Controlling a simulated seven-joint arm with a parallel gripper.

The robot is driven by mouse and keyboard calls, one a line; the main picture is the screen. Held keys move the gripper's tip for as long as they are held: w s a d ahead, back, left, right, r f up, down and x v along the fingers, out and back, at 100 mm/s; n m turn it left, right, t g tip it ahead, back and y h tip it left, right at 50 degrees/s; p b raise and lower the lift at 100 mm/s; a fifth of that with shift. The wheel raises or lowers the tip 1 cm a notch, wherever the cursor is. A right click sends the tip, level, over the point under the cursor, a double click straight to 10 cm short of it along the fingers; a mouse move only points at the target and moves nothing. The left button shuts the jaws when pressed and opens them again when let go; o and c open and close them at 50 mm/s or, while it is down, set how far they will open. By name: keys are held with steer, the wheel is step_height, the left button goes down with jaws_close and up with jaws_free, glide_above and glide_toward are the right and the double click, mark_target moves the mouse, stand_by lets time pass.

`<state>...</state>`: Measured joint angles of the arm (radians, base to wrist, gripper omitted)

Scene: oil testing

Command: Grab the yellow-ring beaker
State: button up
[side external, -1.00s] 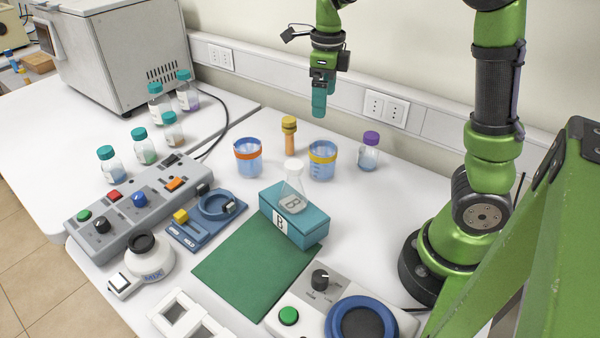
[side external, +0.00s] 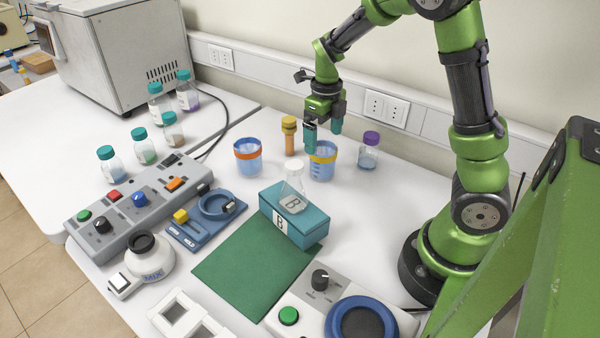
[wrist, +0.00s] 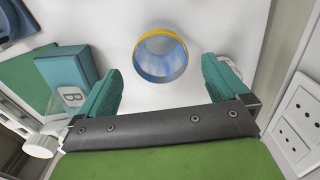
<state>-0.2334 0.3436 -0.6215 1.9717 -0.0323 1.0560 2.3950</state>
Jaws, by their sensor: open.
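The yellow-ring beaker (side external: 322,164) is a clear blue beaker with a yellow band near its rim, upright on the white table. In the wrist view the beaker (wrist: 161,56) is seen from above, ahead of the gap between the fingers. My gripper (side external: 323,139) is open, with teal fingers spread apart. It is above and close to the beaker, and one finger overlaps the beaker's rim in the side view. In the wrist view my gripper (wrist: 160,84) holds nothing. I cannot tell whether a finger touches the beaker.
An orange-ring beaker (side external: 248,160) and an orange-brown tube (side external: 289,138) stand to the left. A purple-capped bottle (side external: 368,152) stands to the right. A flask (side external: 293,190) sits on a teal box (side external: 311,231) in front. The wall with sockets (side external: 386,108) is behind.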

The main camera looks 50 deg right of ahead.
mark_target(323, 150)
steer(key=shift+f, duration=2.75)
steer(key=shift+c, duration=0.5)
steer(key=c, duration=0.9)
steer(key=shift+c, duration=0.4)
steer(key=shift+r, duration=0.15)
